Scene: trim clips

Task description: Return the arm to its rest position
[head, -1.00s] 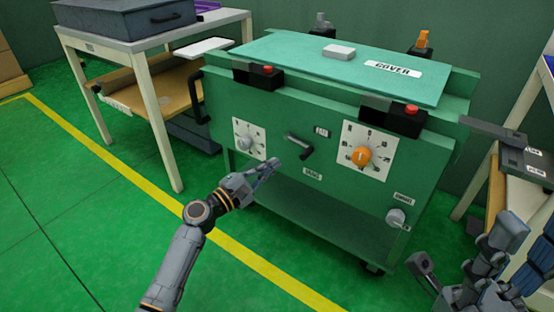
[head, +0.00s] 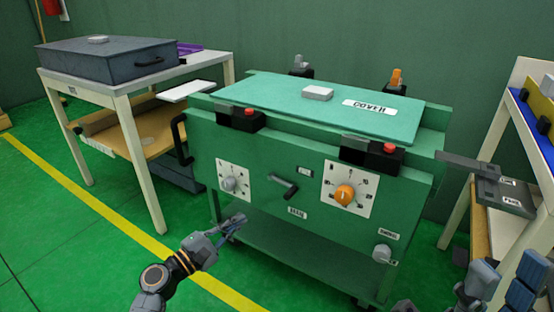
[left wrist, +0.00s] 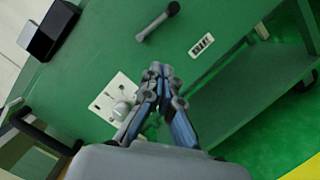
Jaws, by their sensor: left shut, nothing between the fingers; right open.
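My left gripper (head: 232,224) is shut and empty, in front of the lower left part of the green machine (head: 262,163). In the left wrist view its fingertips (left wrist: 156,72) meet, with the machine's front panel behind them. The grey dial (head: 229,183) and the dark crank handle (head: 284,187) on that panel are above the gripper in the head view. My right gripper (head: 478,285) is at the bottom right edge, partly cut off, and is open.
The cover (head: 300,108) lies on top of the machine with a small white block (head: 318,93) on it. An orange knob (head: 345,195) is on the front panel. A table (head: 120,102) with a dark case (head: 105,58) stands left, and a shelf (head: 509,215) right. The green floor at lower left is clear.

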